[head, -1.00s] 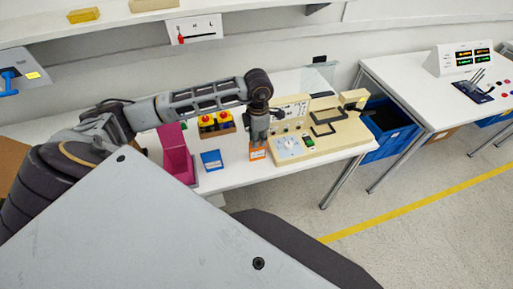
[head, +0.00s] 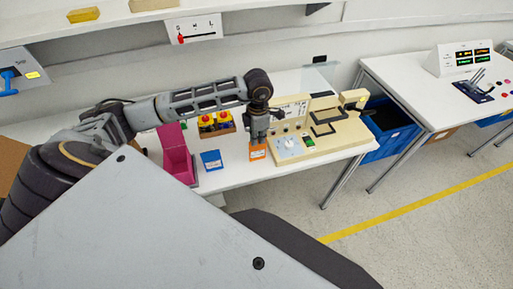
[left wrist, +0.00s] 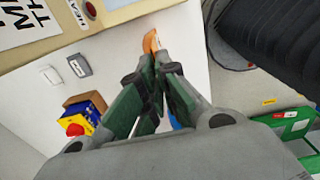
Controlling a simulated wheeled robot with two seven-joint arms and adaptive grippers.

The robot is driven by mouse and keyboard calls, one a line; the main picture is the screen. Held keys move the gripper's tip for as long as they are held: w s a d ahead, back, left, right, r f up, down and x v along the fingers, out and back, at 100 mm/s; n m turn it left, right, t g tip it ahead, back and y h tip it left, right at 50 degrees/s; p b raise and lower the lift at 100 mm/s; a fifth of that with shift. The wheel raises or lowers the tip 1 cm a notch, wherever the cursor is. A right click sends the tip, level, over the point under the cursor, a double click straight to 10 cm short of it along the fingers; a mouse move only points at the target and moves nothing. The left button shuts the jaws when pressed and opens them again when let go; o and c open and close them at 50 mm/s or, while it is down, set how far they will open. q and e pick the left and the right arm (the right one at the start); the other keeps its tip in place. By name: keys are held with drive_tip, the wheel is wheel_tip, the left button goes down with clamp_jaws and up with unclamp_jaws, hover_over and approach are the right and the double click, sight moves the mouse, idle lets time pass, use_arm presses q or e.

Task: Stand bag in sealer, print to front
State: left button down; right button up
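The orange bag (head: 258,152) is upright directly below my left gripper (head: 258,139) in the head view, in front of the left end of the beige sealer (head: 345,136). A small pale print mark shows on its camera-facing side. In the left wrist view, the green-padded fingers of the left gripper (left wrist: 155,58) converge on the top of the orange bag (left wrist: 150,42), which shows edge-on between the tips. The fingers look shut on it. Whether its bottom touches the table is unclear. The fingers hide its top edge in the head view. My right gripper is not in view.
A blue bag (head: 212,160) stands left of the orange one, beside a magenta open box (head: 178,160). A box with red and yellow buttons (head: 215,122) stands behind. White table (head: 232,176) is clear in front.

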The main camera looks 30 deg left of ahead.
use_arm(q)
drive_tip(key=shift+r, duration=0.2)
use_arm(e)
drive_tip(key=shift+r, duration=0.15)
use_arm(q)
drive_tip(key=shift+r+p, duration=1.6)
drive_tip(key=shift+r, duration=1.7)
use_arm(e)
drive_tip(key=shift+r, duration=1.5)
use_arm(q)
drive_tip(key=shift+w, duration=0.1)
